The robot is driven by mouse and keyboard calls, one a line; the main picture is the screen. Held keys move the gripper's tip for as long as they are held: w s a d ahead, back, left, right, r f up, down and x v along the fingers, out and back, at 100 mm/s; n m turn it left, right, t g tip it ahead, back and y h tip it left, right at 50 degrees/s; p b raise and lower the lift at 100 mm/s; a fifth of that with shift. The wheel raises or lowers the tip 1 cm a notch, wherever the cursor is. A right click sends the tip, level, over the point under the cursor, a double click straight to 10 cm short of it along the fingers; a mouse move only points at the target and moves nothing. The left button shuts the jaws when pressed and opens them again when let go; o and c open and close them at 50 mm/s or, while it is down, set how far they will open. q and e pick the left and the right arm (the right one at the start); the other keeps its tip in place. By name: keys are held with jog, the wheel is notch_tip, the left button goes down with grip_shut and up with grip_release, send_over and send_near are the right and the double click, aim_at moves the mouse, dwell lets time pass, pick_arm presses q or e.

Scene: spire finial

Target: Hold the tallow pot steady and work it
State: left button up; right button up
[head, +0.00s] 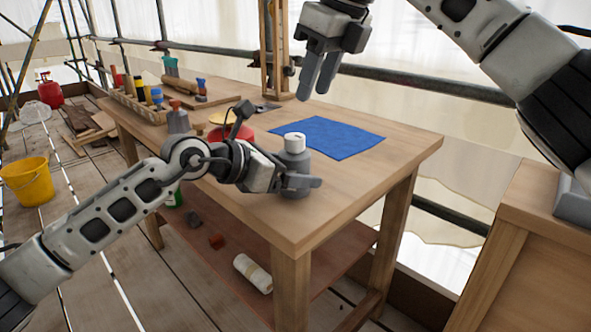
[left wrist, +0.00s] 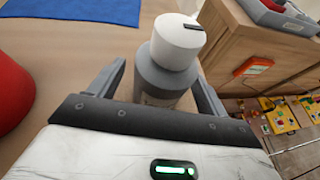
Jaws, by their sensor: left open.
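The tallow pot, a grey round pot with a white cap (head: 294,143), stands upright on the workbench near its front edge. It also shows in the left wrist view (left wrist: 165,78), with a dark slot or mark on the cap. My left gripper (head: 298,180) is low at the pot, open, with one finger on each side of the grey body. Whether the fingers touch it I cannot tell. My right gripper (head: 316,86) hangs above the back of the bench, fingers pointing down, apart and empty.
A blue cloth (head: 335,137) lies behind the pot. A red round thing (head: 233,133) is partly hidden behind my left arm. A rack of tools and bottles (head: 145,103) stands at the bench's far left. A wooden cabinet (head: 515,245) stands at right. The bench's right end is clear.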

pick_arm(q)
jog(key=shift+w+d+f, duration=0.15)
jog(key=shift+w+d, duration=0.1)
jog(key=shift+d, duration=0.1)
jog(key=c, duration=1.1)
jog(key=shift+c, duration=0.2)
